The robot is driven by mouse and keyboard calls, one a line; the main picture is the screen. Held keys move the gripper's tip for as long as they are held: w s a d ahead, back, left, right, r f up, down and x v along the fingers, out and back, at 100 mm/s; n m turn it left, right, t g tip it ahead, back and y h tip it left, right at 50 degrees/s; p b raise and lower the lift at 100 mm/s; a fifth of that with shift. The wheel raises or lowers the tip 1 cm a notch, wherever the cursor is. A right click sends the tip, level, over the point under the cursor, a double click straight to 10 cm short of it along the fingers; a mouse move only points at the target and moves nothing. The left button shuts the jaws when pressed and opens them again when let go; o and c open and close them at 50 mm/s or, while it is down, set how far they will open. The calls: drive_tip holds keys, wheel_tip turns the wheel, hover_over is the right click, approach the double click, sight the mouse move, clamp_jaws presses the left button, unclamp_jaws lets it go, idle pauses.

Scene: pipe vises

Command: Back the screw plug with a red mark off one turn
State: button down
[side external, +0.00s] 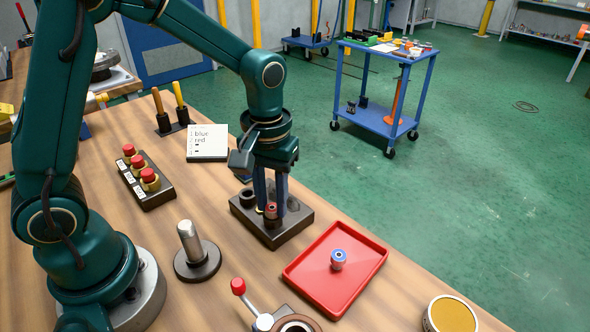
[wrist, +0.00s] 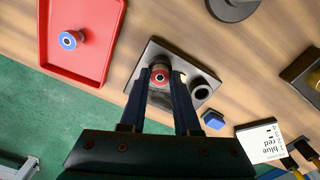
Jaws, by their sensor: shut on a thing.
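The screw plug with a red mark (side external: 271,211) stands upright at a dark block (side external: 245,220); in the wrist view the plug (wrist: 160,74) shows a red ring around a dark centre. My gripper (wrist: 161,71) points down with its two fingers on either side of this plug, shut on it. In the side view the fingers (side external: 270,203) partly cover the block. How deep the plug sits in the block is hidden. A second plug with a blue mark (side external: 338,260) stands on a red tray (side external: 310,296); it also shows in the wrist view (wrist: 70,40).
An empty dark collar (wrist: 201,90) stands on the block beside the plug. A small blue piece (wrist: 213,119) lies near it. A card (side external: 207,143) reads "blue" and "red". A metal post (side external: 190,242), a red-button box (side external: 146,180) and a red-knobbed lever (side external: 238,287) stand nearby.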

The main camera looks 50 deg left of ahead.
drive_tip(key=n, duration=0.5)
drive_tip(key=shift+n, duration=0.3)
drive_tip(key=n, duration=0.3)
drive_tip(key=shift+n, duration=0.4)
drive_tip(key=n, duration=0.2)
drive_tip(key=shift+n, duration=0.3)
drive_tip(key=n, duration=1.1)
drive_tip(key=shift+n, duration=0.3)
drive_tip(key=c, duration=0.7)
unclamp_jaws()
